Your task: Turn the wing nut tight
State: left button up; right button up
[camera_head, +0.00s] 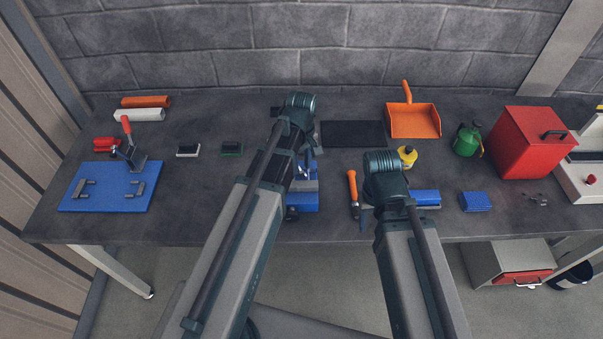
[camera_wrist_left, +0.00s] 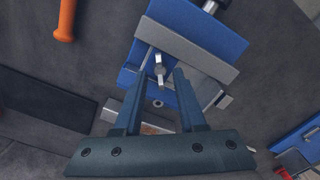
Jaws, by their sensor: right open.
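The wing nut (camera_wrist_left: 160,68) is a small pale metal piece at the grey clamp bar (camera_wrist_left: 185,48) of a blue fixture (camera_wrist_left: 205,25) in the left wrist view. My left gripper (camera_wrist_left: 160,78) is open, with one finger on each side of the wing nut. I cannot tell whether either finger touches it. In the head view, the blue fixture (camera_head: 302,200) shows partly behind my left arm, and the wing nut is hidden. My right gripper (camera_head: 366,216) is mostly hidden under its wrist, near the table's front edge, apart from the fixture.
An orange-handled tool (camera_head: 352,187) lies between the fixture and my right gripper. A yellow bottle (camera_head: 407,157) and blue blocks (camera_head: 475,202) are to the right. A black mat (camera_head: 352,134) lies behind. A blue board with a toggle clamp (camera_head: 105,198) is at the left.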

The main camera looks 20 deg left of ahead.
pick_arm(q)
jog(key=shift+f, duration=0.45)
pick_arm(e)
jog(key=shift+f, duration=0.4)
pick_arm(q)
grip_shut()
jog(key=shift+m, duration=0.3)
